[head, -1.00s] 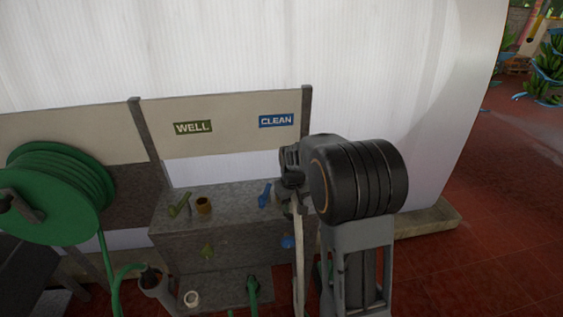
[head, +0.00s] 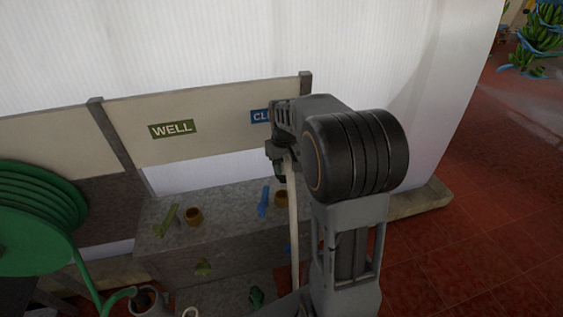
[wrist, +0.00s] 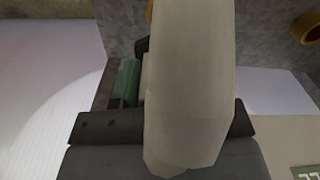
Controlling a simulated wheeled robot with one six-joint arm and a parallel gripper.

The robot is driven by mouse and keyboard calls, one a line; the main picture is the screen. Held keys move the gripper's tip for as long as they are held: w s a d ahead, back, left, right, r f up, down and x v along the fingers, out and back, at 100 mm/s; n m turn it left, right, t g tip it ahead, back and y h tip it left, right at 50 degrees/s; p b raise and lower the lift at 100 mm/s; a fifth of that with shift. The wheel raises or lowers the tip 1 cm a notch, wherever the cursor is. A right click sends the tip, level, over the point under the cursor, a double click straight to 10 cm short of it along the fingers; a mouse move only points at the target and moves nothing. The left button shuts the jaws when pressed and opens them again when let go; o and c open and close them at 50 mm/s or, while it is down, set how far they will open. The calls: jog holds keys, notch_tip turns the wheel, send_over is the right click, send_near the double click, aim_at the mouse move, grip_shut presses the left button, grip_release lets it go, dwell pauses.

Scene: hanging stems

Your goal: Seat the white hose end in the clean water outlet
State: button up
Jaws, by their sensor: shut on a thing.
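My gripper (head: 279,152) is shut on the white hose end, in front of the CLEAN sign and above the grey block. The white hose (head: 293,225) hangs down from it, and it fills the middle of the wrist view (wrist: 190,80). A green piece (wrist: 130,82) shows at the jaws beside the hose. The clean water outlet (head: 282,198) is a brass ring on the block top, right of a blue lever (head: 264,202), partly behind the hose. The held end is above the outlet, apart from it. In the wrist view the hose hides most of that area.
The well outlet (head: 194,217), a brass ring, stands left beside a green lever (head: 167,220) under the WELL sign (head: 173,129). A green hose reel (head: 35,215) is at far left. The block top between the outlets is clear. Red tiled floor (head: 470,240) lies open at right.

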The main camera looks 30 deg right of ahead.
aim_at(283, 176)
jog(key=shift+a+f+b, duration=0.25)
jog(key=shift+f+b, duration=0.4)
jog(key=shift+f, duration=0.25)
jog(key=shift+f+b, duration=1.05)
jog(key=shift+f, duration=0.25)
jog(key=shift+f, duration=0.15)
jog(key=shift+f+b, duration=1.7)
jog(key=shift+f, duration=0.75)
jog(key=shift+f, duration=0.25)
jog(key=o, duration=1)
